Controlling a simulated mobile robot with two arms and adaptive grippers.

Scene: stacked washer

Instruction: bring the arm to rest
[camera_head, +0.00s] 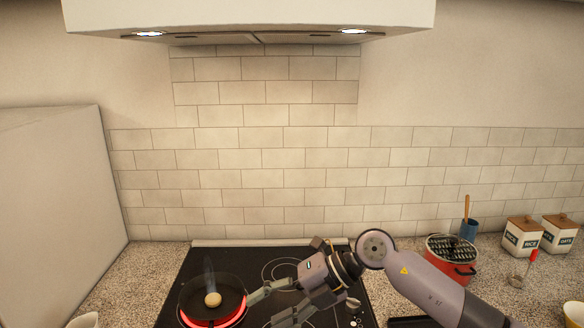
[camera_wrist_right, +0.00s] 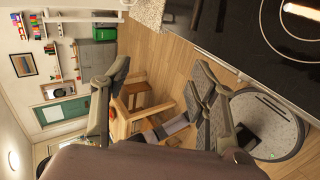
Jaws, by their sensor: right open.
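My right arm comes in from the lower right in the head view. Its gripper (camera_head: 260,309) is over the black cooktop (camera_head: 240,262), just right of the frying pan, with its two fingers spread apart. In the right wrist view the fingers (camera_wrist_right: 158,68) are also apart, with nothing between them. A dark frying pan (camera_head: 200,286) sits on a glowing red burner at the front left, with a small pale round piece of food (camera_head: 213,299) in it. The upper finger overlaps the pan's right side, and I cannot tell whether it touches. My left gripper is in neither view.
A red pot (camera_head: 462,268) stands on the counter right of the cooktop. Behind it are a blue utensil holder (camera_head: 469,228) and two canisters (camera_head: 522,236). A tall pale panel (camera_head: 60,210) borders the left, and the hood (camera_head: 250,20) hangs above.

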